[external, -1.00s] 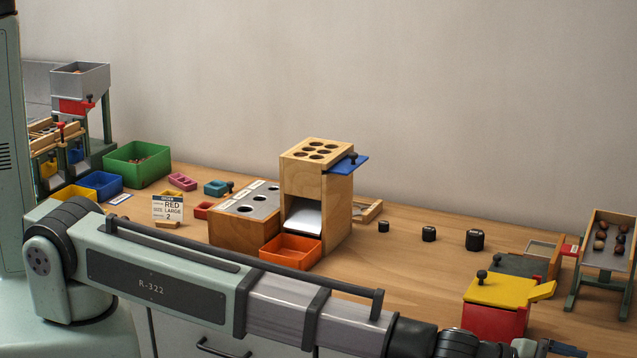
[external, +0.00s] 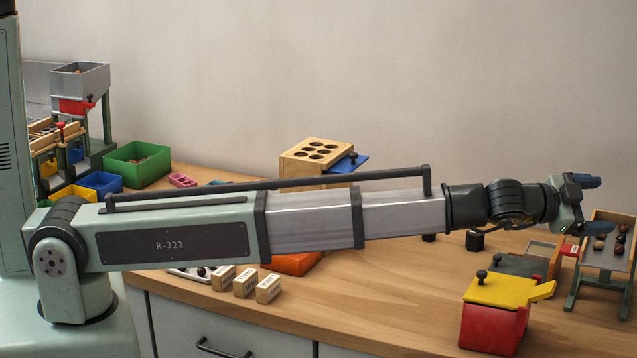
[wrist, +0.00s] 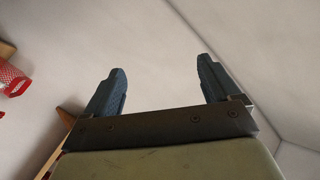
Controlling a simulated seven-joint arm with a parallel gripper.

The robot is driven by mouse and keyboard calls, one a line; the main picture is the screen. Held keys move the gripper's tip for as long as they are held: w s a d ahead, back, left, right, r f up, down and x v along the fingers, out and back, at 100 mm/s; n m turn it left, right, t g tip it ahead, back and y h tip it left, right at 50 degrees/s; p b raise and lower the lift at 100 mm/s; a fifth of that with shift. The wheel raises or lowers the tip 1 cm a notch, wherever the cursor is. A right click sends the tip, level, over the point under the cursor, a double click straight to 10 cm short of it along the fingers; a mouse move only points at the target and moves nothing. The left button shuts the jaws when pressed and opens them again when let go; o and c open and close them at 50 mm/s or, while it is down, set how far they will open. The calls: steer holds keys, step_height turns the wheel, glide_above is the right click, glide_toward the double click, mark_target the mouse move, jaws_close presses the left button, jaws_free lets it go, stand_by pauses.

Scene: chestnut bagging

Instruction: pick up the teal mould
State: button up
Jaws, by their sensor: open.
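The teal mould (external: 217,183) is a small block on the table at the left, right of the pink mould (external: 182,180). In the external view only a sliver of it shows above my arm, which hides the rest. My gripper (external: 588,205) is far to the right, raised in the air near the rack of chestnuts. It is open, with nothing between its fingers. In the wrist view my gripper (wrist: 158,72) also shows spread and empty against the pale wall. The teal mould is not in the wrist view.
My arm stretches across the table in the external view. Behind it stands a wooden tower (external: 318,150) with holes. A green bin (external: 130,172) is at the left. A red box with a yellow lid (external: 497,292) and a chestnut rack (external: 607,262) stand at the right.

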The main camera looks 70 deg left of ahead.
steer(key=w+a+f+n+g+y, duration=0.1)
steer(key=w+a+n+g+y, duration=0.3)
steer(key=a, duration=1.3)
steer(key=a+f+n+t+y, duration=0.15)
steer(key=a+n, duration=0.45)
steer(key=a, duration=1.2)
steer(key=s+a+f+n+g+y, duration=0.15)
steer(key=s+a+n, duration=0.3)
steer(key=a, duration=0.95)
steer(key=s+a+f+n+g, duration=0.25)
steer(key=s+a+n, duration=0.2)
steer(key=a, duration=0.95)
steer(key=s+a+f+n+g+y, duration=0.1)
steer(key=s+a+f+n+g, duration=0.3)
steer(key=a, duration=1)
steer(key=n+g+h, duration=0.6)
steer(key=n+h, duration=0.1)
steer(key=n, duration=0.4)
glide_above(217, 184)
steer(key=f, duration=0.8)
steer(key=a+f, duration=0.1)
steer(key=f, duration=0.3)
steer(key=shift+w+f, duration=0.1)
steer(key=shift+f, duration=0.1)
steer(key=shift+d+f, duration=0.25)
steer(key=shift+f, duration=1.1)
steer(key=shift+d+f, duration=0.2)
steer(key=shift+f, duration=1.1)
